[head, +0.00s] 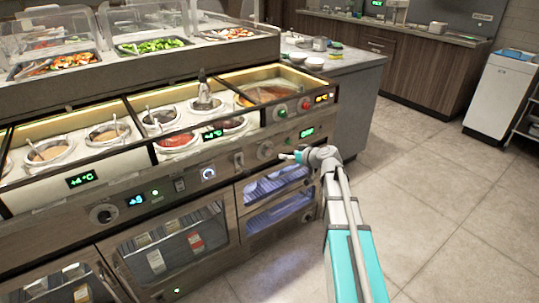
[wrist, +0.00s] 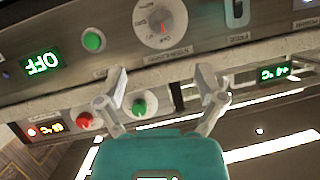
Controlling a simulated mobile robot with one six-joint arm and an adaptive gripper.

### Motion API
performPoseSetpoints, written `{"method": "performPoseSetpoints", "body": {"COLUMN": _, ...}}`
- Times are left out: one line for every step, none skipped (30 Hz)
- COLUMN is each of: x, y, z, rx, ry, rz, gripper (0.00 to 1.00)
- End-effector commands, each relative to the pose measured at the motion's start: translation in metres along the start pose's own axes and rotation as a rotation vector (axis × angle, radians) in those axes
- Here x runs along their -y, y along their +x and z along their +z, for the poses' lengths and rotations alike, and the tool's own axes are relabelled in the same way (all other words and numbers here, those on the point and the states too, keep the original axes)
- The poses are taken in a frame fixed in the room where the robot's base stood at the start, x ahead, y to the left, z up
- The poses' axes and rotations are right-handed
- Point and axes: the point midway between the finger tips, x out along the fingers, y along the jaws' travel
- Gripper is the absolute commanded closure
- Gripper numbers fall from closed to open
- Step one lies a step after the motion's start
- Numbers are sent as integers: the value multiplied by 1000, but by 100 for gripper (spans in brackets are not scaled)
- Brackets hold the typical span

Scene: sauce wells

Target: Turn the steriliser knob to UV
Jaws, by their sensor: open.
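The steriliser knob (head: 265,150) is a round pale dial on the lower front panel of the counter. It also shows in the wrist view (wrist: 160,20), top centre, with a small red mark and labels around it too blurred to read. A green display (wrist: 40,63) reads OFF beside it; it shows in the head view too (head: 307,132). My gripper (head: 288,156) is in front of the panel, just right of the knob. In the wrist view my gripper (wrist: 160,78) has its fingers spread and empty, apart from the knob.
A round green button (wrist: 94,40) sits between knob and display. A switch (head: 239,160) is on the knob's other side. A ledge with a red knob (head: 305,105) and a green knob (head: 282,112) overhangs the panel. A bluish-lit cabinet (head: 278,200) is below. Open floor lies right.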

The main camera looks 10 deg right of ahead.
Motion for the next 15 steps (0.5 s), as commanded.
{"method": "performPoseSetpoints", "body": {"x": -1, "y": 10, "z": 2, "rx": 0, "ry": -1, "rz": -2, "gripper": 13}}
{"method": "performPoseSetpoints", "body": {"x": -1, "y": 14, "z": 2, "rx": 0, "ry": -1, "rz": -1, "gripper": 13}}
{"method": "performPoseSetpoints", "body": {"x": -2, "y": 20, "z": 2, "rx": 0, "ry": -1, "rz": -1, "gripper": 13}}
{"method": "performPoseSetpoints", "body": {"x": -2, "y": 24, "z": 2, "rx": 0, "ry": 0, "rz": -1, "gripper": 13}}
{"method": "performPoseSetpoints", "body": {"x": -2, "y": 29, "z": 2, "rx": 0, "ry": 0, "rz": -1, "gripper": 13}}
{"method": "performPoseSetpoints", "body": {"x": -2, "y": 35, "z": 2, "rx": 0, "ry": 0, "rz": -2, "gripper": 13}}
{"method": "performPoseSetpoints", "body": {"x": -1, "y": 40, "z": 2, "rx": 0, "ry": 0, "rz": -2, "gripper": 13}}
{"method": "performPoseSetpoints", "body": {"x": -1, "y": 44, "z": 2, "rx": 0, "ry": 0, "rz": -2, "gripper": 13}}
{"method": "performPoseSetpoints", "body": {"x": -2, "y": 51, "z": 2, "rx": 0, "ry": -1, "rz": -2, "gripper": 13}}
{"method": "performPoseSetpoints", "body": {"x": -2, "y": 55, "z": 2, "rx": 0, "ry": -1, "rz": -1, "gripper": 13}}
{"method": "performPoseSetpoints", "body": {"x": -2, "y": 60, "z": 2, "rx": 0, "ry": -1, "rz": 0, "gripper": 13}}
{"method": "performPoseSetpoints", "body": {"x": -2, "y": 66, "z": 2, "rx": 0, "ry": -1, "rz": -1, "gripper": 13}}
{"method": "performPoseSetpoints", "body": {"x": -2, "y": 71, "z": 2, "rx": 0, "ry": -1, "rz": -1, "gripper": 13}}
{"method": "performPoseSetpoints", "body": {"x": -2, "y": 75, "z": 2, "rx": 1, "ry": -1, "rz": -1, "gripper": 13}}
{"method": "performPoseSetpoints", "body": {"x": -1, "y": 81, "z": 2, "rx": 1, "ry": 0, "rz": -2, "gripper": 13}}
